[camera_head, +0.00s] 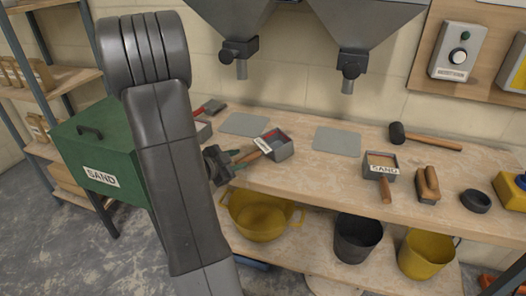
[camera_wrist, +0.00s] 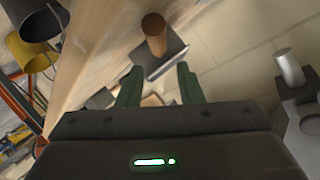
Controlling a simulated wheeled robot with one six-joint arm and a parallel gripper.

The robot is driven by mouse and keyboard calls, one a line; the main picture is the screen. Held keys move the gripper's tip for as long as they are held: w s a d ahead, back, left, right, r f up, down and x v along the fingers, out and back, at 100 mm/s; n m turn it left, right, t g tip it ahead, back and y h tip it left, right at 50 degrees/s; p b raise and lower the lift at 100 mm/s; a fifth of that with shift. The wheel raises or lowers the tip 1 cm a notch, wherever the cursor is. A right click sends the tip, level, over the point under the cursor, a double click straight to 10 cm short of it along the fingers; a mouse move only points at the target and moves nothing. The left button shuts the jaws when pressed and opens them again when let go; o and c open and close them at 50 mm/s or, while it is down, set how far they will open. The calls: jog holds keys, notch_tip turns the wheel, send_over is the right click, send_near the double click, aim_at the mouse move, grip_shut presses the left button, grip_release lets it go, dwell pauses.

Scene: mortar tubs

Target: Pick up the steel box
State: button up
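A small steel box (camera_head: 284,152) with a wooden handle, a white label and something red inside sits on the bench, left of centre. A second steel box (camera_head: 381,176) with a handle, labelled SAND, holds tan material further right. My gripper (camera_head: 236,158) is just left of the first box, by its handle, with green fingers apart. In the wrist view the gripper (camera_wrist: 159,78) is open and empty. A grey box (camera_wrist: 165,62) with a brown handle (camera_wrist: 154,38) shows just beyond the fingertips. I cannot tell whether the fingers touch it.
Two hoppers (camera_head: 360,22) hang above grey plates (camera_head: 337,141) on the bench. A mallet (camera_head: 420,138), a brown block (camera_head: 428,184) and a black ring (camera_head: 475,201) lie right. Yellow and black buckets (camera_head: 357,237) stand below. A green SAND bin (camera_head: 95,150) is left.

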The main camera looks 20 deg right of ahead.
aim_at(251, 156)
jog(key=shift+x, duration=1.2)
jog(key=x, duration=0.5)
jog(key=shift+d+f, duration=0.1)
jog(key=shift+f, duration=0.15)
grip_shut()
